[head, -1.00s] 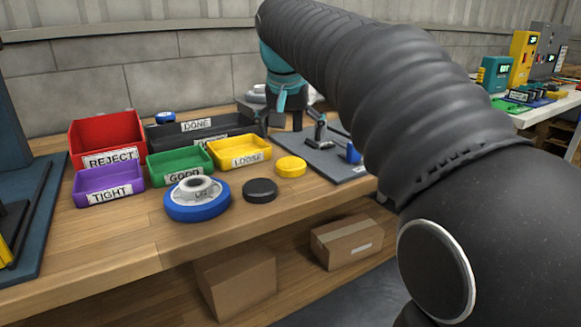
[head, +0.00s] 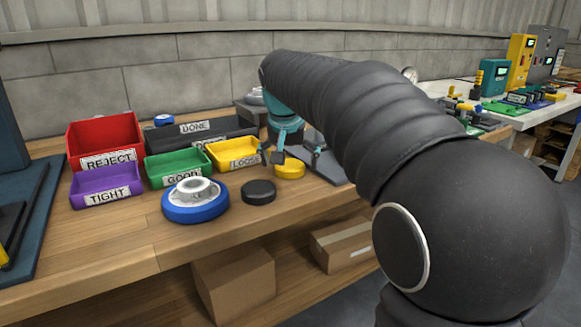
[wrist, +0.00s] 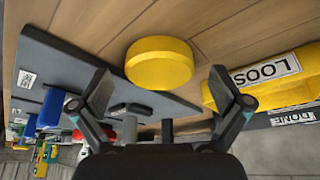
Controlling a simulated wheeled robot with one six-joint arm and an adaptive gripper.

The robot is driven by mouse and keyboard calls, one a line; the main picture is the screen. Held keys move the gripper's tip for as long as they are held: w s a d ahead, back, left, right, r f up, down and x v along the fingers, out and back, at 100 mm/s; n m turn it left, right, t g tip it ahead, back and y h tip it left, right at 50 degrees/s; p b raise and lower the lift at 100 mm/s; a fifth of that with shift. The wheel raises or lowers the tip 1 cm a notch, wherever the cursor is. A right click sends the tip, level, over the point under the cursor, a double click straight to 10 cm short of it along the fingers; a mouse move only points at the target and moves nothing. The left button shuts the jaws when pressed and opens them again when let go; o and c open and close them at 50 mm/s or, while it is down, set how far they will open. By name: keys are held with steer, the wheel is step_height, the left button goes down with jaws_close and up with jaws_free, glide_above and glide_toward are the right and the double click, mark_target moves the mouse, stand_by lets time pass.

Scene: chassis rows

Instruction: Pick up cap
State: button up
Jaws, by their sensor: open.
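A round yellow cap (head: 289,170) lies on the wooden bench, just right of the yellow LOOSE bin. In the wrist view the yellow cap (wrist: 159,62) shows whole, ahead of and between the two fingers. A black round cap (head: 259,191) lies on the bench to its left and nearer the front. My gripper (head: 278,157) is above the yellow cap, close behind it in the head view. In the wrist view my gripper (wrist: 160,88) is open with its fingers spread wide and nothing held. I cannot tell whether a finger touches the cap.
The yellow LOOSE bin (head: 245,162), green GOOD bin (head: 168,178) and dark DONE tray (head: 225,126) stand left of my gripper. A grey plate (wrist: 60,60) with fixtures lies beside the cap. A blue disc (head: 195,207) with a white ring sits left. Bare bench lies in front.

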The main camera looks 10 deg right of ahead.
steer(key=c, duration=1.1)
steer(key=shift+r, duration=0.1)
